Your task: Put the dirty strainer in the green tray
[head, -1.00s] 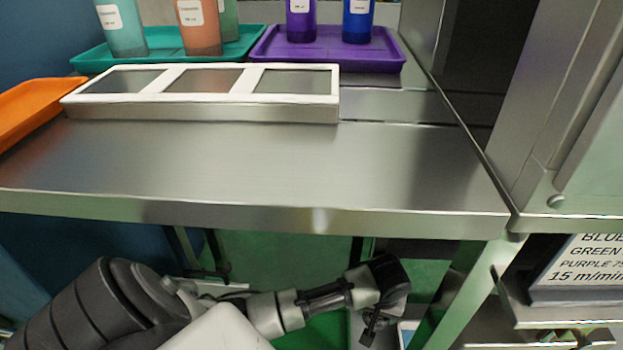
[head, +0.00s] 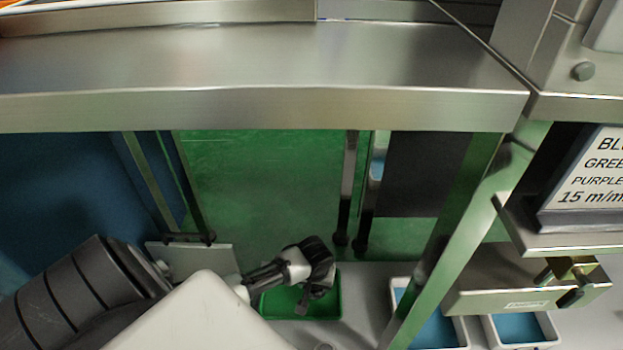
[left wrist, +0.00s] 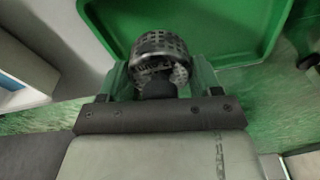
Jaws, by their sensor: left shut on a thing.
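The strainer (left wrist: 160,44) is a dark, perforated, cup-shaped piece in the left wrist view. My left gripper (left wrist: 160,78) is shut on its lower end, and the perforated part sticks out beyond the fingertips. The green tray (left wrist: 228,22) lies beyond and below the strainer in that view. In the head view the green tray (head: 334,300) is low down under the steel table, and my left gripper (head: 304,304) is over it. I cannot tell whether the strainer touches the tray. My right gripper is not in view.
The steel table (head: 250,108) spans the view above my left arm. A table leg (head: 440,255) stands to the right of the tray. A metal shelf with a valve (head: 525,285) juts out at the right.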

